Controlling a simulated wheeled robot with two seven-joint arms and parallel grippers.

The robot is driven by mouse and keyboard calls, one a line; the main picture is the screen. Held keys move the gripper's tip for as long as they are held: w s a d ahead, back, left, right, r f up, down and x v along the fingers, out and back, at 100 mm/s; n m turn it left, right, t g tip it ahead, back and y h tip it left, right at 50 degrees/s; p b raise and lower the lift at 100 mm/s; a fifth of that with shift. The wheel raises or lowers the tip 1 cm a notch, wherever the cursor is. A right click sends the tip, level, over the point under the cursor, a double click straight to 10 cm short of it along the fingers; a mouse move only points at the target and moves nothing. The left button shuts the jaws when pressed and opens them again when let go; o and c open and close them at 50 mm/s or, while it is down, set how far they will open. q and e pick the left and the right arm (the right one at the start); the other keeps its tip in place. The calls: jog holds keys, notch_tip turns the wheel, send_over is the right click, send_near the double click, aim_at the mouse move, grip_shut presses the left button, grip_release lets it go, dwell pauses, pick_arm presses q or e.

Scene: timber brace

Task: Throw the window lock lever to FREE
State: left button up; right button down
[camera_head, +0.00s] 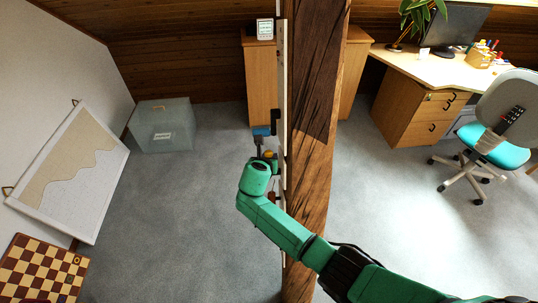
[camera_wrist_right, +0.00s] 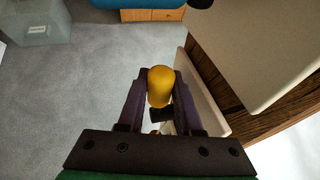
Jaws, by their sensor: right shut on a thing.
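My right gripper (camera_head: 267,162) is beside the left face of the timber post, its green wrist reaching around from the lower right. In the right wrist view its two dark fingers (camera_wrist_right: 160,92) are shut on a yellow rounded knob (camera_wrist_right: 160,84), which looks like the lever's grip. The yellow knob also shows small in the head view (camera_head: 268,155). A dark piece below the knob is partly hidden between the fingers. Any FREE marking is not readable. My left gripper is not in view.
The timber post (camera_head: 318,120) stands close to my right arm, with a pale panel (camera_head: 283,90) along its left side. A blue part (camera_head: 261,131) sits just above the gripper. A grey box (camera_head: 162,125) and a chessboard (camera_head: 40,270) lie left. Carpet between is clear.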

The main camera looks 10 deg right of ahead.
jog(key=c, duration=0.9)
grip_release()
jog(key=shift+o, duration=0.2)
jog(key=shift+s+a+r, duration=0.15)
jog(key=shift+s+r, duration=0.1)
jog(key=shift+s, duration=0.15)
jog(key=v, duration=1.3)
jog(key=shift+s+r+b, duration=0.2)
jog(key=shift+b, duration=0.15)
jog(key=shift+a, duration=0.1)
